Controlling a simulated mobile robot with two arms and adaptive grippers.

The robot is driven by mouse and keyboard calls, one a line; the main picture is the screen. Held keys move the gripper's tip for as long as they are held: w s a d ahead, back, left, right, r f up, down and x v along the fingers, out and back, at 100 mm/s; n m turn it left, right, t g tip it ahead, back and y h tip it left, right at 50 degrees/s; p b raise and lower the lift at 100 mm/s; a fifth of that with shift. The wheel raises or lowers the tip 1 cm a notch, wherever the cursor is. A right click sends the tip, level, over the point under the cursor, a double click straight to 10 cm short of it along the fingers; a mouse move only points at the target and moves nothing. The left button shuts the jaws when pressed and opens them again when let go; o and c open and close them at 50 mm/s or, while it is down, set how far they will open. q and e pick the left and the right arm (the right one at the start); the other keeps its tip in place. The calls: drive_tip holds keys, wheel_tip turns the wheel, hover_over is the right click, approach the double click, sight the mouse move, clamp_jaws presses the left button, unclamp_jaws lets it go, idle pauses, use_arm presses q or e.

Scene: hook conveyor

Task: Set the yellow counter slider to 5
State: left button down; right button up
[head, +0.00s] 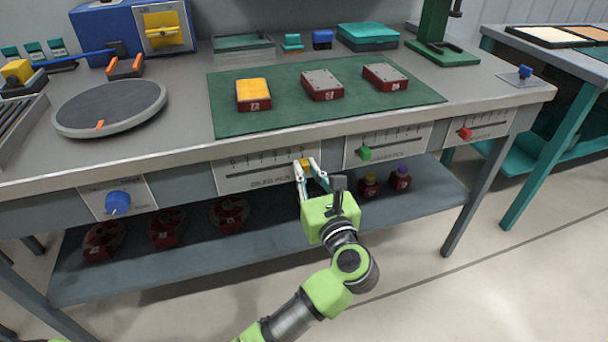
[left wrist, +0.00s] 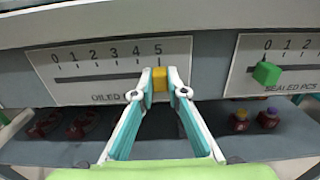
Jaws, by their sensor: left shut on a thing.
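The yellow slider (left wrist: 160,79) sits in the slot of the white counter plate (left wrist: 75,58) marked 0 to 5 and labelled as an oiled counter. In the left wrist view it stands at the right end of the scale, just below the 5. My left gripper (left wrist: 160,82) is shut on the yellow slider, with one finger on each side. In the head view the left gripper (head: 306,168) reaches up to the bench front at the slider (head: 305,164). The fingers cover part of the label. My right gripper is in neither view.
A second counter plate with a green slider (head: 365,153) is to the right, near its 0. A red slider (head: 465,134) is farther right and a blue knob (head: 118,202) left. The lower shelf (head: 270,252) holds red parts and small bottles.

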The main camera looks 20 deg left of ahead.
use_arm(q)
drive_tip(key=shift+w+d+r, duration=0.1)
drive_tip(key=shift+d+r, duration=0.05)
drive_tip(key=shift+d, duration=0.05)
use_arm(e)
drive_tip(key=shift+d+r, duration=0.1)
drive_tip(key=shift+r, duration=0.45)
use_arm(q)
drive_tip(key=c, duration=2)
unclamp_jaws()
drive_tip(key=shift+c, duration=0.2)
drive_tip(key=shift+o, duration=0.3)
drive_tip(key=shift+d, duration=0.1)
drive_tip(key=shift+w, duration=0.1)
